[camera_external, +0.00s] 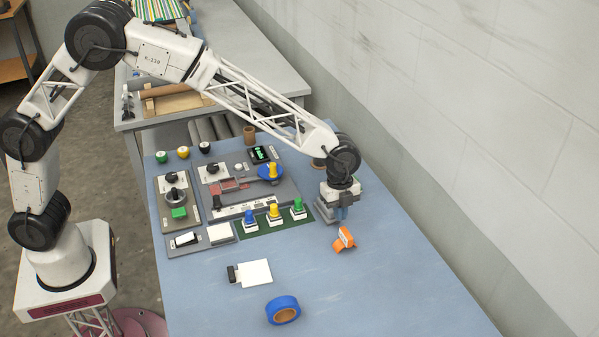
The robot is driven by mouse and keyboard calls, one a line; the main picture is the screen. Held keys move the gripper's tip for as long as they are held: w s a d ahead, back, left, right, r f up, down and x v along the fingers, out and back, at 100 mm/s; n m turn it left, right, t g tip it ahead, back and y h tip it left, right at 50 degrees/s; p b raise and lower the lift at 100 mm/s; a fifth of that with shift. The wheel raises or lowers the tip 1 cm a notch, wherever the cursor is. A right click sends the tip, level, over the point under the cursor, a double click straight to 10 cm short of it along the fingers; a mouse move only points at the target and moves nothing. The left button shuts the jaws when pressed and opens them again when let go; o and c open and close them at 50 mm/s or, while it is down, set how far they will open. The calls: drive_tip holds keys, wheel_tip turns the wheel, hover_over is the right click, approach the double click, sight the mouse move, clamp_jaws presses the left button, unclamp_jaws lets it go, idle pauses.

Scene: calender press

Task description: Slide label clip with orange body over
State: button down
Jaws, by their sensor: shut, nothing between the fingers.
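The label clip with the orange body (344,240) lies on the blue table, right of the control panel. It has a small white patch on its upper side. My gripper (338,218) is shut with nothing in it, pointing down just behind and above the clip. The fingertips are small and partly hidden by the gripper body. I cannot tell whether they touch the clip, but a small gap seems to show between them.
A blue tape roll (283,310) and a white card with a dark clip (254,273) lie at the front. The control panel (243,207) carries blue, yellow and green knobs close left of my gripper. A wall (480,130) stands to the right. The table's front right is clear.

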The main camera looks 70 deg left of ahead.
drive_tip(key=a, duration=0.8)
drive_tip(key=shift+a, duration=0.3)
drive_tip(key=shift+s+a+r, duration=0.2)
drive_tip(key=shift+s+r, duration=0.05)
drive_tip(key=shift+r, duration=0.2)
drive_tip(key=s+a+r+n+t, duration=0.1)
drive_tip(key=s+a+r+n, duration=0.4)
drive_tip(key=s+r, duration=0.55)
drive_tip(key=s+a+r+n+t, duration=0.1)
drive_tip(key=s+a+r+n, duration=0.2)
drive_tip(key=s+a+r, duration=0.75)
drive_tip(key=s+a+f+n+y, duration=0.1)
drive_tip(key=s+n, duration=0.4)
drive_tip(key=s, duration=1.1)
drive_tip(key=s+a+f+n+y, duration=0.1)
drive_tip(key=s+a+n, duration=0.3)
drive_tip(key=s, duration=1.3)
drive_tip(key=shift+s+f+n+t, duration=0.2)
drive_tip(key=shift+f+n+t, duration=0.2)
drive_tip(key=shift+f, duration=0.2)
